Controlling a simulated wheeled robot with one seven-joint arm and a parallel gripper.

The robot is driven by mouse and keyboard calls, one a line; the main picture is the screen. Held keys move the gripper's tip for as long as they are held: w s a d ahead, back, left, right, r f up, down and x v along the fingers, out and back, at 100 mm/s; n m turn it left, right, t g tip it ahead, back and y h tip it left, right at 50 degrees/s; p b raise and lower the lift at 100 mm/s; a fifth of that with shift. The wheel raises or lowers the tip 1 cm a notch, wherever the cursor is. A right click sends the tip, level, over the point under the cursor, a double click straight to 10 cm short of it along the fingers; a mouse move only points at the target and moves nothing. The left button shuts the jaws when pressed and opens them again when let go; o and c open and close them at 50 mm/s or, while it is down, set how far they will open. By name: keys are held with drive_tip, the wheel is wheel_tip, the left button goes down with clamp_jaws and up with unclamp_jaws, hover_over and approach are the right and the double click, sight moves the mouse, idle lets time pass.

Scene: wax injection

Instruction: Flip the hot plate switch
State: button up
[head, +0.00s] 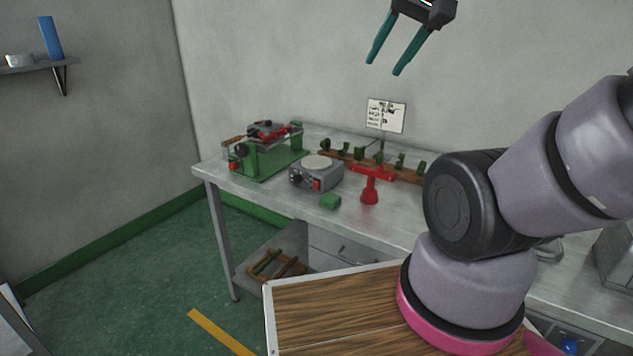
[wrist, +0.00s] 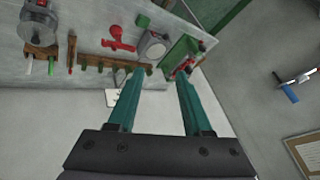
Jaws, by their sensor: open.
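The hot plate (head: 316,173) is a small grey box with a round pale top, standing on the metal table. Its front face carries a dark knob (head: 296,179) and a red switch (head: 317,184). In the wrist view the hot plate (wrist: 153,47) shows beyond my fingertips; the switch's position is too small to tell. My gripper (head: 385,58) is open and empty, with two teal fingers pointing down, high above the back of the table and well apart from the hot plate. In the wrist view the gripper (wrist: 157,80) reaches toward the table from below.
A green machine with red parts (head: 262,155) stands left of the hot plate. A red stand (head: 370,184) is to its right and a green block (head: 330,201) in front. Behind are a wooden rack with green pieces (head: 412,176) and a sign (head: 386,116). Air above the table is clear.

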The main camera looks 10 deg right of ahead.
idle(0.4)
clamp_jaws()
idle(1.6)
